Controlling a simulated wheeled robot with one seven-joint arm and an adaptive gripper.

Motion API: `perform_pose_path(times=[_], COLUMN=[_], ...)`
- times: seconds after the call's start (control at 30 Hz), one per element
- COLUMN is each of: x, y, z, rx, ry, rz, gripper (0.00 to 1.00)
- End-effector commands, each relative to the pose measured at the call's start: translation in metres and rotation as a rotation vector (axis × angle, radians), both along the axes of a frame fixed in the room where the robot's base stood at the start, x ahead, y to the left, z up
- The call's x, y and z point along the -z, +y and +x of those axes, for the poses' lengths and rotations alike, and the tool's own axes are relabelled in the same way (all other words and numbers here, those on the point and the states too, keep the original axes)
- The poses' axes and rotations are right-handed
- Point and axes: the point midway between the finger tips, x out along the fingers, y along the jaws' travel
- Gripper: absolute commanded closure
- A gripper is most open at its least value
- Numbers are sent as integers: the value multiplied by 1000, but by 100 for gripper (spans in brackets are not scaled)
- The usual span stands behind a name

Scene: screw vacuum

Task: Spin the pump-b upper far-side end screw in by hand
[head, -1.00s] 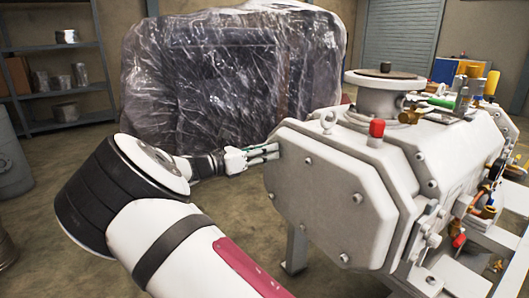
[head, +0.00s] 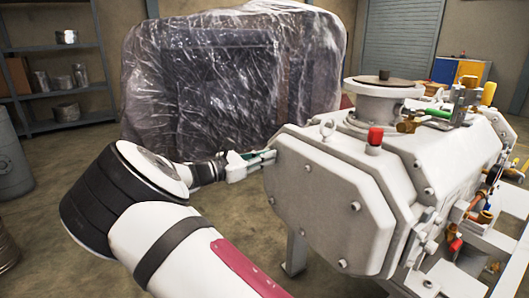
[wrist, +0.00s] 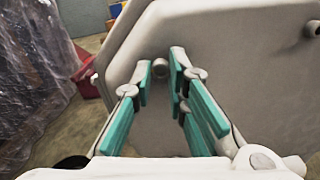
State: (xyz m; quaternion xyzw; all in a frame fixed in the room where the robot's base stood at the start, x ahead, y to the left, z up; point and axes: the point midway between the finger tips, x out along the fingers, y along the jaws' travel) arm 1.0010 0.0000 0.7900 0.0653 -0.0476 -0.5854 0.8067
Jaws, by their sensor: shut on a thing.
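Pump-b is the big pale pump with a flat octagonal end plate (head: 310,205) facing me. Several screws sit along the plate's edge. The upper far-side end screw (wrist: 160,68) shows in the wrist view as a small round grey head by the plate's upper corner. My gripper (head: 268,156) reaches the plate's upper left edge in the head view. In the wrist view my gripper (wrist: 160,74) has its teal-padded fingers on both sides of that screw, shut on it. The fingers hide the screw in the head view. How deep it sits cannot be told.
A plastic-wrapped machine (head: 225,85) stands behind my gripper. A lifting eye (head: 328,129), a red cap (head: 375,138) and a round flange (head: 382,85) rise from the pump's top. Open floor lies left of the plate.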

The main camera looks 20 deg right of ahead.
Motion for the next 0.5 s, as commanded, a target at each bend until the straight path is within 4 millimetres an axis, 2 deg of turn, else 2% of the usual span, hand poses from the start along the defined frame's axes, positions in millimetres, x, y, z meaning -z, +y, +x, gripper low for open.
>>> perform_pose_path(times=[0.5], x=[1], y=[1], z=[-2], rx=[5], ry=[-465], rz=[152], gripper=[100])
